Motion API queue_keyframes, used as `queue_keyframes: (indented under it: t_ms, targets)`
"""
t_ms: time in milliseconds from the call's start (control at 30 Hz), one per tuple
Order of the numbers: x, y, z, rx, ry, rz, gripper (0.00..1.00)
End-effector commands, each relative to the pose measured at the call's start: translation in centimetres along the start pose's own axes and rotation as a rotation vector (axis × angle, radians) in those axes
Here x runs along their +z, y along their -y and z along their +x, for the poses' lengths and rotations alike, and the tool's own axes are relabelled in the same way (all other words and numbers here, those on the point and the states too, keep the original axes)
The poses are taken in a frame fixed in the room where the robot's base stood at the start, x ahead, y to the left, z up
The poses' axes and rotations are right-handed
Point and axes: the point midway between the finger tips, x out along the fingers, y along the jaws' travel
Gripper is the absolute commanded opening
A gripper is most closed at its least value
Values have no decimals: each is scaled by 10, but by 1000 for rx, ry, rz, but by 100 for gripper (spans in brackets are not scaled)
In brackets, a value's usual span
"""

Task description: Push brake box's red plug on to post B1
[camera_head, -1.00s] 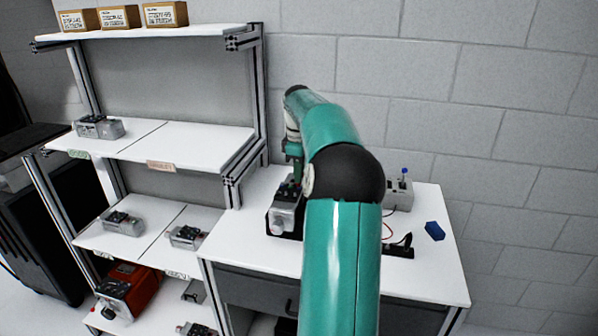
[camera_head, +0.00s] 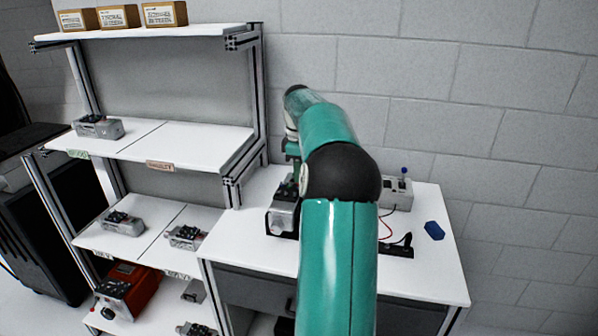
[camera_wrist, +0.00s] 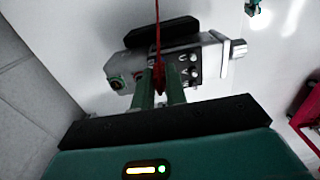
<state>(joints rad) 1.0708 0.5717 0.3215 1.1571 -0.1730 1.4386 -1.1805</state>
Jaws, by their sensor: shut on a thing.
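My gripper (camera_wrist: 160,82) is shut on the red plug (camera_wrist: 159,74) in the wrist view. A red lead runs from the plug toward the top of that view. The plug is in front of the grey motor unit (camera_wrist: 203,62), over its face with several dark posts. I cannot tell which post is B1, or whether the plug touches one. In the head view the motor unit (camera_head: 284,216) sits on the bench, with my gripper above it and mostly hidden. A grey box with a blue knob (camera_head: 399,194), likely the brake box, stands behind my arm.
A black holder (camera_head: 398,250) and a blue block (camera_head: 434,231) lie on the right of the white bench (camera_head: 440,280). A shelf rack (camera_head: 185,140) with several similar units stands to the left. A block wall (camera_head: 450,90) is behind the bench.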

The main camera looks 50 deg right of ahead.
Motion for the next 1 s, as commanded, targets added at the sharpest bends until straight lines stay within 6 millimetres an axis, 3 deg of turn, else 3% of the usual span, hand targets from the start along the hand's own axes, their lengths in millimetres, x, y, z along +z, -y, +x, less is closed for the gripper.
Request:
queue_keyframes:
  t_ms: [633,667,767,1000]
  targets:
    - [0,0,4,0,0,-1,0]
    - [0,0,4,0,0,-1,18]
    - [0,0,4,0,0,-1,37]
    - [0,0,4,0,0,-1,39]
